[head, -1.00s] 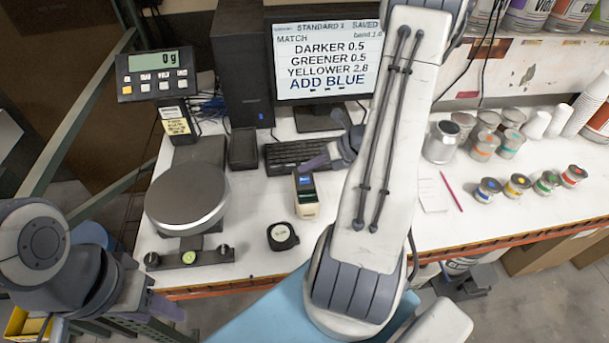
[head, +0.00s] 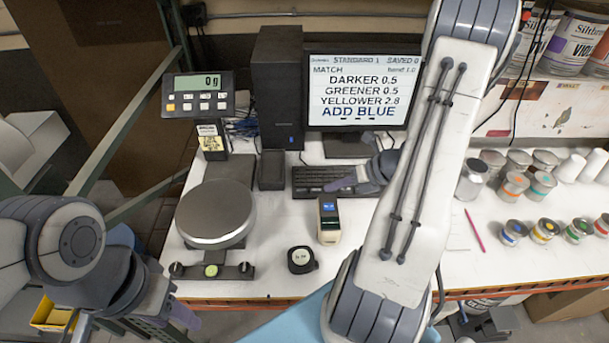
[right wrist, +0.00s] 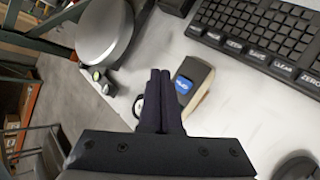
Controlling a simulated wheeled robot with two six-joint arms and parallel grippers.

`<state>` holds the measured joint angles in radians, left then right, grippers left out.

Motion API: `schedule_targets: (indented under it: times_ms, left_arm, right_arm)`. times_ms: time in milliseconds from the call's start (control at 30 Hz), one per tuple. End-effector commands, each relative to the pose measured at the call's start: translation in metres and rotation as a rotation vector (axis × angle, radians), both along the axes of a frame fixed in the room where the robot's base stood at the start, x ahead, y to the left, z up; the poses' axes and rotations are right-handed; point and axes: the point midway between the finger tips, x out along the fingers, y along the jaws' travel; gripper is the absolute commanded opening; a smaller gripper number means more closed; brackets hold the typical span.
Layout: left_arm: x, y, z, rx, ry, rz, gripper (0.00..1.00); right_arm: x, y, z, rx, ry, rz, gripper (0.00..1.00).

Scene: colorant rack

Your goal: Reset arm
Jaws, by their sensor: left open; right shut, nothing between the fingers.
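My right arm (head: 425,185) crosses the middle of the head view, over the white bench. My right gripper (head: 340,184) shows small by the front of the keyboard (head: 312,178), with its fingers pointing left. In the right wrist view, its two dark fingers (right wrist: 159,78) are together and empty. They overlap the view of the small handheld device (right wrist: 193,88) without visibly holding it. My left gripper (head: 130,322) is low at the left edge of the head view, off the bench, with its fingers apart and nothing seen between them.
A scale (head: 216,212) and its display (head: 198,94) stand at the bench's left. A round black tape-like object (head: 301,260) lies in front. The monitor (head: 362,90) is behind. Cans (head: 512,233) and cups stand at the right. Bare bench lies around the handheld device.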

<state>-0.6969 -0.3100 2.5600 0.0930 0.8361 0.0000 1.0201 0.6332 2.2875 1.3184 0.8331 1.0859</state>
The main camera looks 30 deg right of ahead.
Motion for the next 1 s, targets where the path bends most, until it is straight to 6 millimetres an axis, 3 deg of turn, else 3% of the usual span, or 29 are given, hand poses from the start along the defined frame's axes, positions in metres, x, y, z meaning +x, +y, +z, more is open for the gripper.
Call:
schedule_targets:
  times_ms: [233, 367, 533, 700, 800, 1000]
  left_arm:
    - [0.0, 0.0, -0.001, 0.0, -0.001, -0.01, 0.5]
    - [0.0, 0.0, -0.011, 0.0, -0.001, -0.008, 0.5]
    - [0.0, 0.0, -0.032, 0.0, -0.001, -0.007, 0.5]
    - [0.0, 0.0, -0.053, 0.0, 0.0, -0.005, 0.5]
    - [0.0, 0.0, -0.064, 0.0, 0.0, -0.003, 0.5]
    - [0.0, 0.0, -0.088, 0.0, 0.0, -0.001, 0.5]
  right_arm:
    - [0.001, 0.003, 0.0, -0.007, -0.003, 0.019, 0.0]
    - [0.012, 0.042, 0.005, -0.089, -0.043, 0.248, 0.0]
    - [0.012, 0.141, 0.016, -0.292, -0.184, 0.86, 0.0]
    - [-0.022, 0.226, 0.024, -0.487, -0.397, 1.524, 0.0]
    - [-0.051, 0.262, 0.025, -0.585, -0.55, 1.908, 0.0]
    - [-0.11, 0.305, 0.024, -0.758, -0.927, 2.643, 0.0]
